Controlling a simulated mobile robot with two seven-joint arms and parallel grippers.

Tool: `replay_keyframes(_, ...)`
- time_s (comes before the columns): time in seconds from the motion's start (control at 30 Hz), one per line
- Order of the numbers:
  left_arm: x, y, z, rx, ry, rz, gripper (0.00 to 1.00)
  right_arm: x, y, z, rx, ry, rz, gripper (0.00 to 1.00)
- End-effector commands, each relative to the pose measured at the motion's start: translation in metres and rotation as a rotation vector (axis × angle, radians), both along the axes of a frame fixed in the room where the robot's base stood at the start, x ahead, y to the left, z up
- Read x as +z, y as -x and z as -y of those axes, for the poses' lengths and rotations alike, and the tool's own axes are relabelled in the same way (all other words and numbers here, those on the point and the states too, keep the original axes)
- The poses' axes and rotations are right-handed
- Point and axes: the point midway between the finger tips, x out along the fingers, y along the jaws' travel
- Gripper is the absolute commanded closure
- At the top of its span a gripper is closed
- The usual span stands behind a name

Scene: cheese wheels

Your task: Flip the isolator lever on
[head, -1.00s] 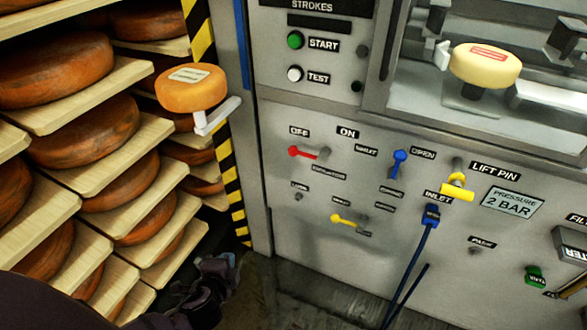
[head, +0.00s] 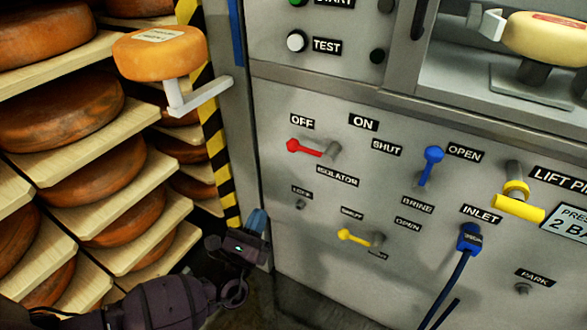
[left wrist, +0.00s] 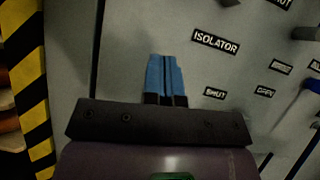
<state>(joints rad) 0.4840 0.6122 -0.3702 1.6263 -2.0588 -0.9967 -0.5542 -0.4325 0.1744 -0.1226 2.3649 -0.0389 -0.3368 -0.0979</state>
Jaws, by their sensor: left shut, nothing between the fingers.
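The isolator lever (head: 305,148) is red and sits on the grey panel, below the OFF and ON labels. Its red handle points left, toward the OFF side, from a grey pivot. The ISOLATOR label (left wrist: 215,41) shows in the left wrist view, where the red handle is out of frame. My left gripper (head: 257,222) is below and left of the lever in the head view, apart from it. Its blue fingers are together and empty; they also show in the left wrist view (left wrist: 165,78). My right gripper is in neither view.
A yellow lever (head: 355,237) and a blue lever (head: 431,165) are on the same panel. A blue hose plug (head: 469,238) sits at INLET. Cheese shelves (head: 60,185) and a striped post (head: 216,150) stand at left. An orange cheese (head: 158,54) sits on a white bracket.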

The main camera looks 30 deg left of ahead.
Motion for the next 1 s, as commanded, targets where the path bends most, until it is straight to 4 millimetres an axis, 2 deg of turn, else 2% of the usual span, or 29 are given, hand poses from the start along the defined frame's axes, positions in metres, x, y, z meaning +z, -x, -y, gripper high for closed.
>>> replay_keyframes(0.03, -0.007, -0.002, 0.004, -0.008, -0.045, 0.017, 1.0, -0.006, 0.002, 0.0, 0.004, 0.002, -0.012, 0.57)
replay_keyframes(0.23, -0.002, -0.011, 0.013, -0.026, -0.149, 0.088, 1.0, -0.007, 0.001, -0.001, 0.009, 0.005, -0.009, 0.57)
replay_keyframes(0.7, 0.003, -0.014, 0.015, -0.027, -0.161, 0.099, 1.0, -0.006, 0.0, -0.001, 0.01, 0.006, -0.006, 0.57)
replay_keyframes(0.87, 0.013, -0.028, 0.015, -0.026, -0.16, 0.101, 1.0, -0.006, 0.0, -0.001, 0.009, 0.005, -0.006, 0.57)
replay_keyframes(1.0, 0.026, -0.048, 0.016, -0.027, -0.16, 0.102, 1.0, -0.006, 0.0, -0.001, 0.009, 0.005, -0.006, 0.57)
